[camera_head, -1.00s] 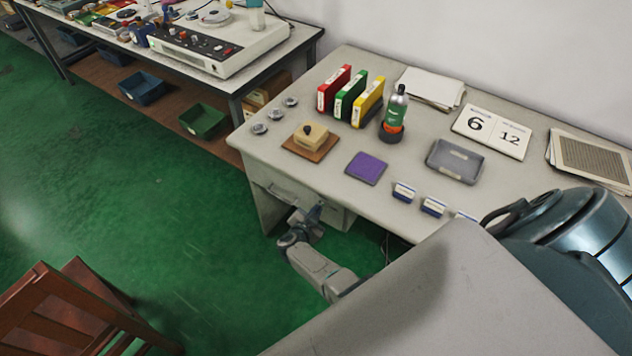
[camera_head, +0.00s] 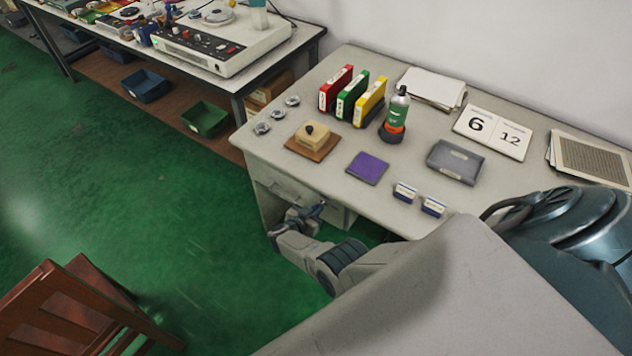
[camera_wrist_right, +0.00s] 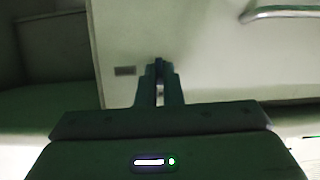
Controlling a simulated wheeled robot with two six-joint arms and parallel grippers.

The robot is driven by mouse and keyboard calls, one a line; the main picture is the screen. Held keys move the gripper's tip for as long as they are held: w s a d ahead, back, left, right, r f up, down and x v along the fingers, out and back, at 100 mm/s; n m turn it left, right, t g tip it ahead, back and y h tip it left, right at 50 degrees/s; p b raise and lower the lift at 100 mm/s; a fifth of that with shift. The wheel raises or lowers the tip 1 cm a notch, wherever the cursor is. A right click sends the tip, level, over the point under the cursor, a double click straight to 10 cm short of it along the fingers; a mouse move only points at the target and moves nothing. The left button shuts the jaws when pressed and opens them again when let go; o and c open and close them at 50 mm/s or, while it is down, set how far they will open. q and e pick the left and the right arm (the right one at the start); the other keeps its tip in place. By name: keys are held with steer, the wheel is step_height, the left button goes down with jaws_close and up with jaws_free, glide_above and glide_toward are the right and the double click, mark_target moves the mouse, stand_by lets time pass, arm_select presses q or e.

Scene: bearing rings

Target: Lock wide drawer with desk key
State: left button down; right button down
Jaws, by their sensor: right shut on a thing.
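My right gripper (camera_head: 314,211) is at the desk's front, by the drawer front (camera_head: 285,190) below the desk top. In the right wrist view its fingers (camera_wrist_right: 159,86) point at a pale drawer front (camera_wrist_right: 200,55) and are shut on a small dark piece (camera_wrist_right: 158,67), which I take to be the desk key; its shape is mostly hidden. A small dark plate (camera_wrist_right: 125,71) is on the panel left of the fingertips. A metal handle (camera_wrist_right: 290,12) is at upper right. Whether the key touches the lock cannot be told. My left gripper is not in view.
A wooden chair (camera_head: 75,310) stands lower left. Green floor (camera_head: 180,230) is open between.

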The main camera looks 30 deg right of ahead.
steer(key=c, duration=1.6)
jaws_free()
steer(key=shift+p+v, duration=1.2)
steer(key=shift+v, duration=4.25)
steer(key=shift+d, duration=0.1)
